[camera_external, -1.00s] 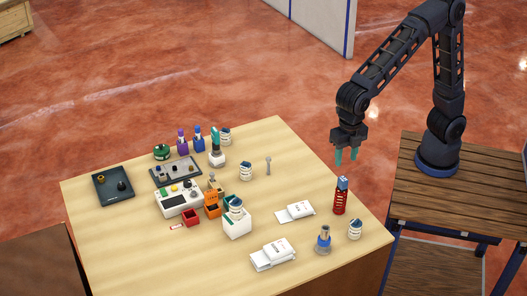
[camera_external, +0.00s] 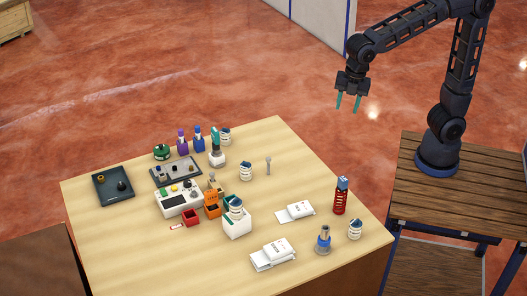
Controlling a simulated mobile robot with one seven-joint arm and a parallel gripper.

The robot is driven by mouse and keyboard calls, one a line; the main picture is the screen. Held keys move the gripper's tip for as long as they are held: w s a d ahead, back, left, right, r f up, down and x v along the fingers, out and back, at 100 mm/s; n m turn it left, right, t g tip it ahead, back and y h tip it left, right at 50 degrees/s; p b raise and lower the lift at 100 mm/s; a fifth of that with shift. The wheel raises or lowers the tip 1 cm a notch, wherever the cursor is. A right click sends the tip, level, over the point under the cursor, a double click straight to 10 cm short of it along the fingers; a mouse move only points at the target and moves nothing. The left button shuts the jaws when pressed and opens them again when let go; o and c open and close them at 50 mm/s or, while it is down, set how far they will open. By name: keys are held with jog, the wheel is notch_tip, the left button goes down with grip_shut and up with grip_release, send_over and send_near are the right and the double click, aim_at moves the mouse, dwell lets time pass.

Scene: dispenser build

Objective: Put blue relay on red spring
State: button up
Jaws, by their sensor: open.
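The red spring (camera_external: 340,201) stands upright near the right edge of the table. The blue relay (camera_external: 343,182) sits on top of it, touching it, and looks upright. My gripper (camera_external: 348,106) is open and empty, with teal fingertips pointing down. It is well above the relay and apart from it, beyond the table's right edge in the picture.
A blue bottle-like part (camera_external: 323,241) and a white ribbed part (camera_external: 355,229) stand near the spring. A white bin (camera_external: 237,224), orange holder (camera_external: 212,209) and dark tray (camera_external: 113,186) stand farther left. The front left table is clear.

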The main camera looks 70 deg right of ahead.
jog(key=s+d+r+m+t, duration=0.1)
jog(key=s+d+m, duration=0.1)
jog(key=d+m, duration=0.5)
jog(key=s+d+m+t, duration=0.1)
jog(key=s+d+m, duration=0.1)
jog(key=d, duration=0.9)
jog(key=s+d+f+m+t, duration=0.1)
jog(key=s+d+f+m, duration=0.2)
jog(key=s+d+m, duration=0.7)
jog(key=d, duration=0.3)
jog(key=shift+s+d+f, duration=0.15)
jog(key=shift+f, duration=0.15)
